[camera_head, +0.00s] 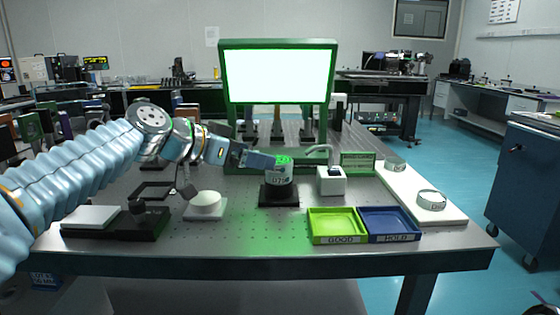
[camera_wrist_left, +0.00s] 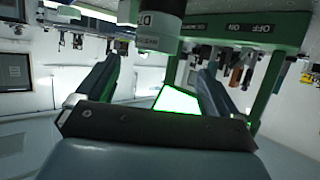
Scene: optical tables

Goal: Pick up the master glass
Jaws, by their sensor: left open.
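A grey-white cylinder with a green top and a printed label (camera_head: 279,176) stands upright on a black square base (camera_head: 279,196) in the middle of the table. My left gripper (camera_head: 268,161) is at the cylinder's upper left side, open. In the left wrist view the cylinder (camera_wrist_left: 160,24) shows ahead, between the lines of the two spread fingers (camera_wrist_left: 155,82); I cannot tell whether they touch it. Two clear round glass pieces, a near one (camera_head: 432,199) with a label and a far one (camera_head: 396,164), lie on a white board (camera_head: 412,190). Which piece is the master glass is not clear.
A green-framed lit screen (camera_head: 278,78) stands behind the cylinder. A white block (camera_head: 331,181) with a curved tube is close on its right. A green GOOD tray (camera_head: 337,226) and a blue HOLD tray (camera_head: 388,223) sit in front. A white disc (camera_head: 206,199) stands at left.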

